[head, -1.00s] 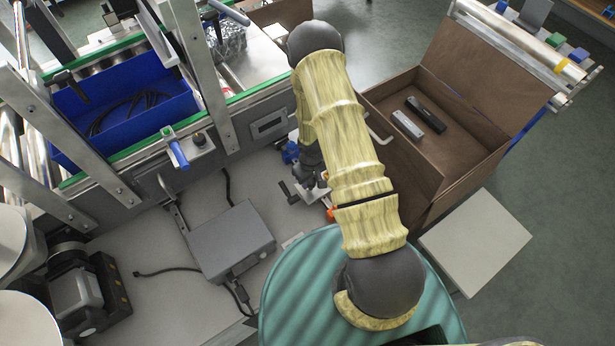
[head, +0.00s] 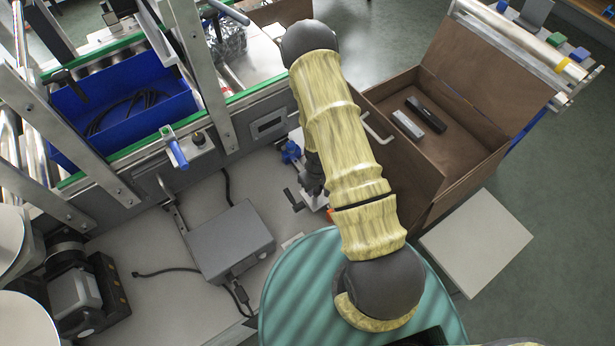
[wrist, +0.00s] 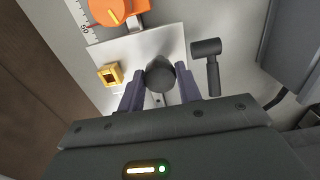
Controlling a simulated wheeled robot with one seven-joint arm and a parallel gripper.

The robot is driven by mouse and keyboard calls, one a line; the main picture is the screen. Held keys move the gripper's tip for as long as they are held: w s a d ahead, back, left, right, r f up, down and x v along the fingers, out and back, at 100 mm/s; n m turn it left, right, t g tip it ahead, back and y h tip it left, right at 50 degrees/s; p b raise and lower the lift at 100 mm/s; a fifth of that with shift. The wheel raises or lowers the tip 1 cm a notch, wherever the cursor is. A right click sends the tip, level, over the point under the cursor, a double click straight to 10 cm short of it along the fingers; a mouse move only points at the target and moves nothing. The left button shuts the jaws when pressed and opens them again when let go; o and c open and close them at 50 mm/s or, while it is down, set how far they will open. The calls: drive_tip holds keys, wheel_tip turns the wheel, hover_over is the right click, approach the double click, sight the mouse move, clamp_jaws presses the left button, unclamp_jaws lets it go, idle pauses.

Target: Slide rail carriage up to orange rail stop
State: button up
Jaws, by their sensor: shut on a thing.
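The rail carriage (wrist: 130,51) is a pale metal plate with a dark round knob (wrist: 159,74), a black lever (wrist: 206,64) on its right and a small yellow square piece (wrist: 110,75) on its left. My gripper (wrist: 160,92) is shut on the knob, one finger on each side. The orange rail stop (wrist: 112,10) is just beyond the plate's far edge in the wrist view, cut by the frame's top; I cannot tell if they touch. In the head view my arm mostly hides the carriage, and a bit of the orange stop (head: 330,213) shows beside it.
A printed scale (wrist: 80,18) runs along the rail beside the stop. A grey box (head: 230,242) with cables sits on the bench left of the rail. An open brown case (head: 470,165) stands right of my arm, and a blue bin (head: 125,115) is at upper left.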

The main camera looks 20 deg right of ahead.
sight(320, 200)
drive_tip(key=shift+s+d+f, duration=0.1)
drive_tip(key=shift+s+d, duration=0.1)
drive_tip(key=shift+s, duration=0.4)
drive_tip(key=shift+s+d, duration=0.15)
drive_tip(key=shift+s, duration=0.4)
drive_tip(key=o, duration=1.2)
drive_tip(key=shift+w, duration=0.1)
drive_tip(key=shift+c, duration=0.2)
drive_tip(key=shift+w, duration=0.1)
drive_tip(key=shift+a+r, duration=0.1)
drive_tip(key=shift+r, duration=0.5)
wheel_tip(320, 200, up, 16)
drive_tip(key=shift+r+p, duration=0.15)
drive_tip(key=shift+p, duration=0.15)
